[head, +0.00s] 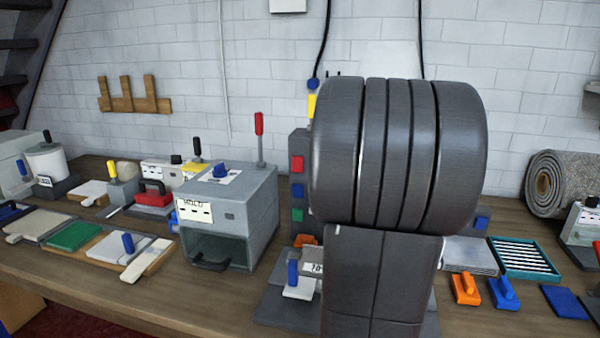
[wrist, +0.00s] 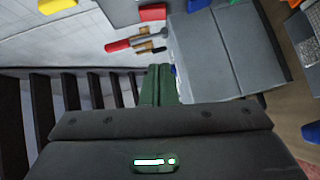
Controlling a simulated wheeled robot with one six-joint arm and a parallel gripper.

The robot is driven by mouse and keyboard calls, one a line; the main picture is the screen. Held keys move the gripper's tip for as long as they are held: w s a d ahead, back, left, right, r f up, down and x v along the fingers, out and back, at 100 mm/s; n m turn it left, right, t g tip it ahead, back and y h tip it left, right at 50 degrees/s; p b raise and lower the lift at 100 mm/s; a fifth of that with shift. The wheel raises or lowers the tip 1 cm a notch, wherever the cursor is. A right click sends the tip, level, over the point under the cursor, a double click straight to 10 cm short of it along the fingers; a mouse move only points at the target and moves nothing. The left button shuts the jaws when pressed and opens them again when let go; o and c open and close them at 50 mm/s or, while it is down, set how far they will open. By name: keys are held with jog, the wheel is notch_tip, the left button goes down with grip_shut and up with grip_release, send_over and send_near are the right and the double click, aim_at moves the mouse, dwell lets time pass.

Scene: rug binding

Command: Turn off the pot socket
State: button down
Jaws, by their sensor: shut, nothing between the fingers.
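Two white boxes with dark marks on the front could be sockets: one (head: 162,173) with a black knob stands at the back left in the head view, and another (head: 583,222) stands at the far right edge. I cannot tell which is the pot socket. A white pot (head: 47,161) stands on a dark labelled base at the left. My gripper (wrist: 160,78) shows in the wrist view with its green fingers shut and empty. A bit of blue shows right beside the fingertips, by the grey box (wrist: 218,50). In the head view my arm hides the gripper.
The grey box with a blue knob (head: 220,170) and a glass front stands mid-left on the wooden bench. A column with coloured buttons (head: 297,188) is partly behind my arm. A rolled rug (head: 560,183) lies at the right.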

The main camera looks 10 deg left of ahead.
jog(key=p, duration=0.2)
send_near(294, 167)
jog(key=w+a, duration=0.1)
jog(key=a, duration=0.1)
jog(key=w+a, duration=0.1)
jog(key=a, duration=0.1)
jog(key=shift+w+f, duration=0.15)
jog(key=shift+f, duration=0.05)
jog(key=shift+w+f, duration=0.25)
jog(key=shift+w, duration=0.65)
